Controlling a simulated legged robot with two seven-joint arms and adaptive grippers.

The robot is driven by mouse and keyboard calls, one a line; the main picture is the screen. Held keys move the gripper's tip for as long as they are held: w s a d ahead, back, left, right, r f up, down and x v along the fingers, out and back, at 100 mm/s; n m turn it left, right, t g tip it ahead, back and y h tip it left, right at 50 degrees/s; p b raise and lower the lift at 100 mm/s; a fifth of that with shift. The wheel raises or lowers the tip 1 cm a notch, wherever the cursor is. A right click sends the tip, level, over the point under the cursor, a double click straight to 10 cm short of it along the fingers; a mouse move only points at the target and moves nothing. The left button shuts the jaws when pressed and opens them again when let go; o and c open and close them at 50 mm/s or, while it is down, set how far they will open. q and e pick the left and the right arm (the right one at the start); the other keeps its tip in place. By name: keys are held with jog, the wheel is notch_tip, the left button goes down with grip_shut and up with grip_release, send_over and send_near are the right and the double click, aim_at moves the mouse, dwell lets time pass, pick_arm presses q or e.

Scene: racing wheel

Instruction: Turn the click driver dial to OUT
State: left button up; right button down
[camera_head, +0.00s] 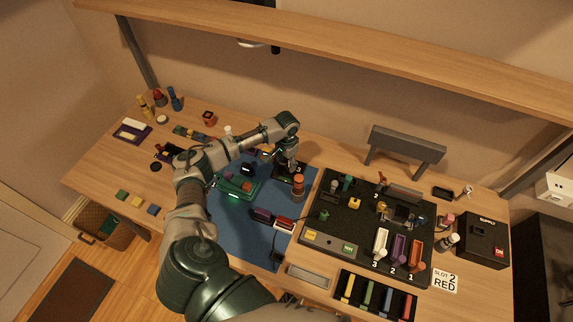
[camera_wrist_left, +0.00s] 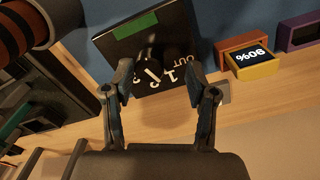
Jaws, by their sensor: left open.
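The click driver (camera_wrist_left: 115,45) is a black box with a green label, set on the blue mat. I cannot tell for sure which marking the dial points to. My left gripper (camera_wrist_left: 159,86) is open, with one finger on either side of the dial; contact is not clear. In the head view my left gripper (camera_head: 287,163) reaches down over the black box (camera_head: 290,174), hiding part of it. My right gripper is not in view.
An orange-brown cylinder (camera_head: 298,186) stands close beside the box. A green-lit device (camera_head: 238,187) lies on the blue mat (camera_head: 240,232). A large black board (camera_head: 335,241) of parts is to the right.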

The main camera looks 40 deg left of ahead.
pick_arm(q)
jog(key=shift+d+f, duration=0.25)
jog(key=shift+f, duration=0.2)
jog(key=shift+d+f, duration=0.15)
jog(key=shift+d, duration=0.55)
jog(key=shift+c, duration=1.2)
jog(key=shift+a, duration=0.4)
jog(key=c, duration=0.8)
jog(key=shift+s+a, duration=0.1)
jog(key=shift+a, duration=0.05)
grip_shut()
jog(key=shift+d+p, duration=0.2)
jog(key=shift+p, duration=0.3)
jog(key=n+p, duration=0.5)
jog(key=p, duration=0.4)
jog(key=shift+n+p, duration=0.3)
jog(key=shift+d+n+p, duration=0.1)
jog(key=shift+n+p, duration=0.7)
jog(key=shift+p, duration=0.1)
jog(key=shift+f+n+p, duration=0.1)
jog(key=shift+n+p, duration=0.25)
jog(key=shift+n, duration=0.05)
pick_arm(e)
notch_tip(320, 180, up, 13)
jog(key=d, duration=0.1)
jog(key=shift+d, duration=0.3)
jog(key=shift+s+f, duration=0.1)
